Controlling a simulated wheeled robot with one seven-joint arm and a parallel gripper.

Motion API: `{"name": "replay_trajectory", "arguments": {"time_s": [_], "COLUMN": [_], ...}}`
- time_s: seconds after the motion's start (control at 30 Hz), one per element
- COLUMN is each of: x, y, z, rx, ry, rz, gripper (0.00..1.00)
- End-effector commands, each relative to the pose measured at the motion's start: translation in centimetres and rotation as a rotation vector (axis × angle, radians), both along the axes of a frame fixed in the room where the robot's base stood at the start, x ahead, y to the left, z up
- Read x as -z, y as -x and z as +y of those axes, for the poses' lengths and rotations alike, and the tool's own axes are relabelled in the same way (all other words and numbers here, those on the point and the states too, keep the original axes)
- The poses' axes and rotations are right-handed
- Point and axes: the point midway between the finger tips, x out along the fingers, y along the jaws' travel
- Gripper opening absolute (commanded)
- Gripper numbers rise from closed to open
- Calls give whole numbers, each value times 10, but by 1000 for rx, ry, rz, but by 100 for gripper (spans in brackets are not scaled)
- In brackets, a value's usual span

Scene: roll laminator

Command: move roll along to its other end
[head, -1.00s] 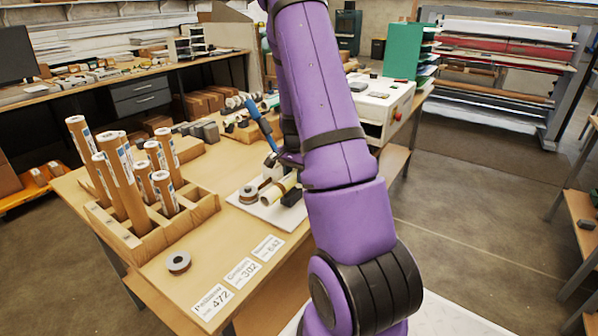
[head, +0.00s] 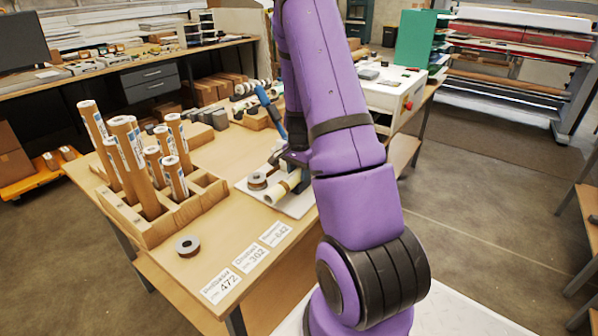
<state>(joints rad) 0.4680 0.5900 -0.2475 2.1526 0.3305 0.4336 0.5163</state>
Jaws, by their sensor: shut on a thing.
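A cream roll (head: 281,191) lies slanted on or just above a white board (head: 298,207) on the wooden table. Its near end points to the lower left, and its far end is hidden at my gripper. My gripper (head: 298,182), dark and mostly behind my purple arm, is at the roll's far right part and shut on it. The fingertips are hardly visible. A grey-brown tape ring (head: 257,181) sits on the board, just left of the roll.
A wooden rack (head: 150,224) with several upright brown tubes stands on the left. Another tape ring (head: 188,246) and printed number cards (head: 247,257) lie along the front edge. A blue handle (head: 268,106) rises behind the board. A white machine (head: 392,92) stands at the back right.

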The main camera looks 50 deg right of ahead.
Motion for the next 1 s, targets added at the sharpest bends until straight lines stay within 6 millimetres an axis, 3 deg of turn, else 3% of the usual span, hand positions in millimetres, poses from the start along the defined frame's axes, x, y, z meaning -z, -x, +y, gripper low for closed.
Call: {"name": "replay_trajectory", "arguments": {"time_s": [0.47,0.5,0.6,1.0], "x": [0,0,0,-9], "y": [0,0,0,-1], "z": [0,0,0,0], "rx": [-1,-1,0,-2], "ry": [0,0,0,1], "rz": [0,0,0,-2], "gripper": [14,52,73,73]}}
